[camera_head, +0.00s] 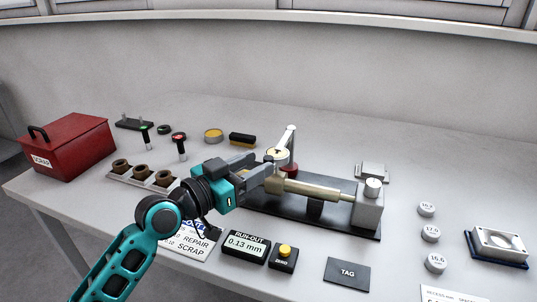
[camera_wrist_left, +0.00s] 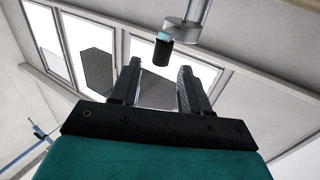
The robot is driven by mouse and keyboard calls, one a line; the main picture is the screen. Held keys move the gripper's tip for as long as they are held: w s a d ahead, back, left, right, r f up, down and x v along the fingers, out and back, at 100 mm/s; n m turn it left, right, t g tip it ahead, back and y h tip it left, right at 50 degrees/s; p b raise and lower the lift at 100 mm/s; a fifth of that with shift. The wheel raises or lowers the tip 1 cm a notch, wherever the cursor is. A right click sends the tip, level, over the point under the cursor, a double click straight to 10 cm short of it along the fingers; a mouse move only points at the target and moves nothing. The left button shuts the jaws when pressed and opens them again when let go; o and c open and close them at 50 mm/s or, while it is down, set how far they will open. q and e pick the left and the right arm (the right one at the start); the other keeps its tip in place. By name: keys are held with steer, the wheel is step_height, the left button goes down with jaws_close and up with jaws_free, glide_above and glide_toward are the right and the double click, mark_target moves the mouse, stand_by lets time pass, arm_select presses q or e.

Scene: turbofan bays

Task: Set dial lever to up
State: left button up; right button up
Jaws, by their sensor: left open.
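The dial indicator (camera_head: 277,155) has a round cream face and stands at the fixture's left part. A pale lever-like arm (camera_head: 291,137) rises beside it and leans slightly right; I cannot tell whether this is the dial lever. My left gripper (camera_head: 263,165) is open, its fingertips close to the dial's lower left; contact cannot be told. In the left wrist view, the open fingers (camera_wrist_left: 158,67) have nothing clearly between them. A grey metal part with a dark, teal-banded tip (camera_wrist_left: 163,50) shows just beyond them. My right gripper is not in view.
A brass shaft (camera_head: 318,191) runs right to a grey block (camera_head: 369,208) on the dark base (camera_head: 345,223). The run-out display (camera_head: 246,245) and zero button box (camera_head: 284,258) stand in front. A red scrap box (camera_head: 75,145) is far left.

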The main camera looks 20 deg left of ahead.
mark_target(264, 160)
arm_select(q)
steer(key=shift+x, duration=2.25)
steer(key=shift+a, duration=0.1)
jaws_close()
